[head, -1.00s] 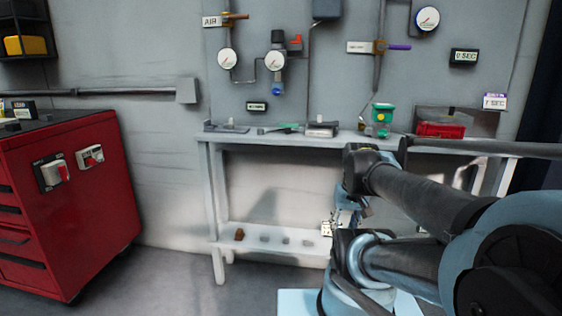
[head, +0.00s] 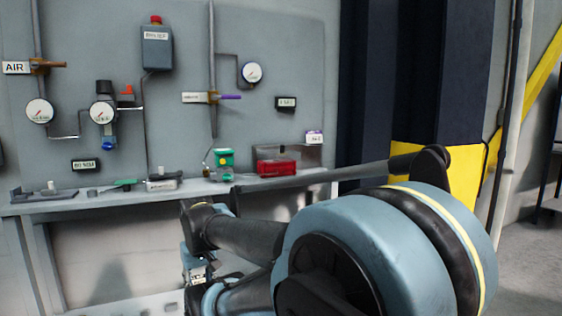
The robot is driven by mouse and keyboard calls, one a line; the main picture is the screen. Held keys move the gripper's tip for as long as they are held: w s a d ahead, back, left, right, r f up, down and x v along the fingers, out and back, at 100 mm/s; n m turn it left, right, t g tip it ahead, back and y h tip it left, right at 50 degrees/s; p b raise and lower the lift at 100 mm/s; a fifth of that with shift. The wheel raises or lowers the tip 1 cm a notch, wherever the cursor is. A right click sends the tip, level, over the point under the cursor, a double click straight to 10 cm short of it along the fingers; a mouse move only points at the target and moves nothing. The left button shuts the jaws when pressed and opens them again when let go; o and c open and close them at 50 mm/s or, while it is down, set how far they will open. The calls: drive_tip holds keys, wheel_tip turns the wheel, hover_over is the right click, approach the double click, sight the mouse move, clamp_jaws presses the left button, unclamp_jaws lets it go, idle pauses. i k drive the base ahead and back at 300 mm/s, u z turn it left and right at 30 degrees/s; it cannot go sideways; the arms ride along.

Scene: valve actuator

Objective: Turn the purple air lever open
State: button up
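The purple lever (head: 231,97) is on a valve on the grey wall panel, in the upper middle of the head view. It points right, level, across a vertical pipe (head: 212,60). A white label (head: 193,97) sits just left of the valve; its text is too small to read surely. A round gauge (head: 251,72) hangs to the upper right of the lever. My gripper cannot be made out; only folded arm links show at the lower middle and right, well below the lever and apart from it.
A brown-handled lever (head: 52,65) sits beside an AIR label (head: 15,67) at left. A workbench (head: 110,200) below the panel holds a green-and-clear device (head: 223,163), a red box (head: 277,166) and small tools. A dark column (head: 375,80) stands right of the panel.

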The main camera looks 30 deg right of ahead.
sight(226, 97)
drive_tip(key=z, duration=1.9)
drive_tip(key=k, duration=0.95)
drive_tip(key=u, duration=1)
drive_tip(key=i, duration=0.75)
